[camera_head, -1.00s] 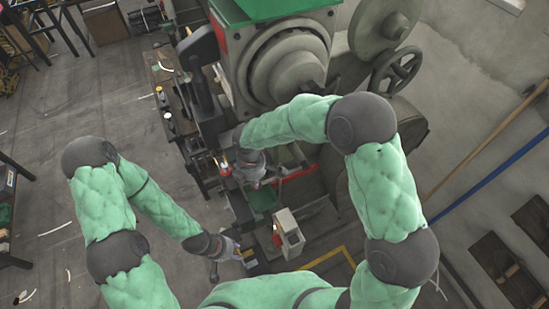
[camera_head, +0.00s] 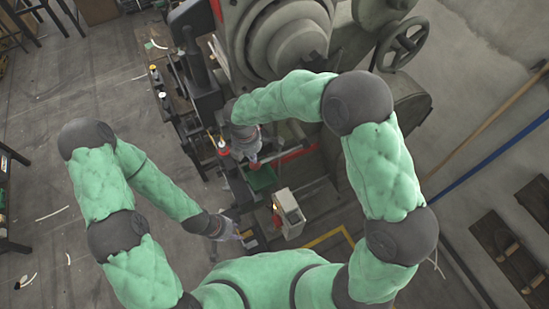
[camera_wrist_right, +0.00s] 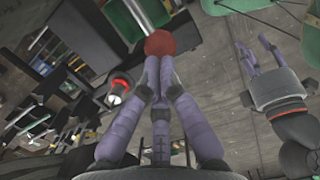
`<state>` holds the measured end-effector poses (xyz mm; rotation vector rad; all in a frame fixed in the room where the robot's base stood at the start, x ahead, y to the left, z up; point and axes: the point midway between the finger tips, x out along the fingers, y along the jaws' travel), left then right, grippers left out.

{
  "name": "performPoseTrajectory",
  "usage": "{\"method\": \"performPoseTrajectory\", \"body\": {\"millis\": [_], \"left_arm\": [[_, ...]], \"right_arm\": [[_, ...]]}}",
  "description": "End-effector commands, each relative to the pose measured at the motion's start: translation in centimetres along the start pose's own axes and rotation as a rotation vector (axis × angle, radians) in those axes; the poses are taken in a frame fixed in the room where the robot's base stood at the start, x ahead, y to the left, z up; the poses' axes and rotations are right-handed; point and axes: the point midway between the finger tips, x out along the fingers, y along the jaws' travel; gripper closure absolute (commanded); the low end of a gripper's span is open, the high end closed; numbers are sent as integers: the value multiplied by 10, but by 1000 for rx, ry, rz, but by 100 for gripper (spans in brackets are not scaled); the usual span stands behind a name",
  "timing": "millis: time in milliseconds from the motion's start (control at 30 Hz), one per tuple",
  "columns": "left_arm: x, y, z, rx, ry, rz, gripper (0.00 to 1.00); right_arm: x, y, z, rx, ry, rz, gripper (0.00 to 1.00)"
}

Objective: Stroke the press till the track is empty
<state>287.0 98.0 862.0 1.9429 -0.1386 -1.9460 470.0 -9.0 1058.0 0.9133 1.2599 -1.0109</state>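In the right wrist view, a red ball knob (camera_wrist_right: 160,43) sits at the end of a bright metal lever rod (camera_wrist_right: 137,14). My right gripper (camera_wrist_right: 160,62) has its purple fingers closed together, with the tips against or just short of the knob; contact is unclear. In the head view the right gripper (camera_head: 250,157) hangs at the front of the large grey press (camera_head: 280,40). My left gripper (camera_head: 236,232) is low, beside a small pale box; its fingers (camera_wrist_right: 258,62) stand apart and look empty in the right wrist view. I cannot make out the track or any rivets.
A pale box with a red part (camera_head: 289,212) stands below the press. A green tray (camera_head: 262,178) is near the right gripper. A red-topped black fitting (camera_wrist_right: 118,87) sits left of the fingers. A handwheel (camera_head: 403,45) is at upper right.

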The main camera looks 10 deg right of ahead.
Motion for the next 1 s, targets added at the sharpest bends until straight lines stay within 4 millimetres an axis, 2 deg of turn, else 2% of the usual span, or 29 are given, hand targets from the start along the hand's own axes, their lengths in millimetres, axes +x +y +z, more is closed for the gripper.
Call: {"method": "performPoseTrajectory", "body": {"millis": [67, 467, 800, 1000], "left_arm": [[5, -2, 0, 0, 0, 0, 60], [5, -2, 0, 0, 1, 0, 60], [15, -5, -1, 0, 0, 0, 60], [15, -5, -1, 0, 0, 0, 60]], "right_arm": [[6, 0, 0, 0, 0, 0, 100], [7, 0, 0, 0, 0, 1, 100], [24, 0, -4, 1, 0, 2, 100], [24, 0, -5, 1, 1, 2, 100]]}}
